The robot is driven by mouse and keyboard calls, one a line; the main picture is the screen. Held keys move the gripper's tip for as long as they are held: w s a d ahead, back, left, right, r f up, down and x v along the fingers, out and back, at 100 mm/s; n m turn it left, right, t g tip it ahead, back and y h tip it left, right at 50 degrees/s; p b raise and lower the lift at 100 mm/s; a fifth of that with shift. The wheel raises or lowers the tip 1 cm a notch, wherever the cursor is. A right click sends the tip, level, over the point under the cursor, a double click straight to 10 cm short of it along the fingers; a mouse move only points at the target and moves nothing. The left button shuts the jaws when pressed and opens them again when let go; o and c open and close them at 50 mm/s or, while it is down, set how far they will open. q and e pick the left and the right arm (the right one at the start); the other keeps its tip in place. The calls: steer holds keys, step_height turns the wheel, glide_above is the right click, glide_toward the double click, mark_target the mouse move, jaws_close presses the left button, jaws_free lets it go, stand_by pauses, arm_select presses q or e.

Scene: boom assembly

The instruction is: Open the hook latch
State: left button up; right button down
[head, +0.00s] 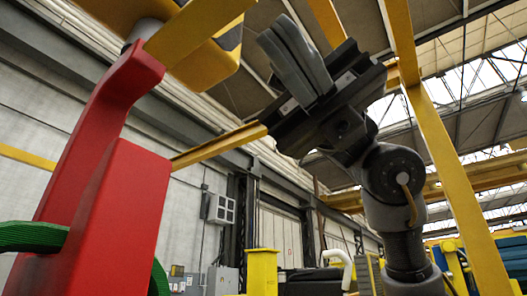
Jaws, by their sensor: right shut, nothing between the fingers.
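A large red part (121,200) fills the left side, with a second red piece (100,130) curving up behind it. It may be the hook; I cannot make out a separate hook latch. A ribbed green band (32,236) lies against the red part at the lower left. My right gripper (284,48) is up in the centre, right of the red part and apart from it in the picture. Its grey fingers are closed together with nothing between them. My left gripper is out of the picture.
Yellow beams cross the view: one at the upper left (200,28) and a long one at the right (445,150). A yellow body (208,62) hangs at the top left. A yellow post (262,271) stands at the lower middle. Open air lies between my right gripper and the red part.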

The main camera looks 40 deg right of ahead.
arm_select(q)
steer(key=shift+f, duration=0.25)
arm_select(e)
steer(key=f+v, duration=0.1)
steer(key=v, duration=0.9)
steer(key=shift+s+d, duration=0.25)
steer(key=shift+d, duration=0.3)
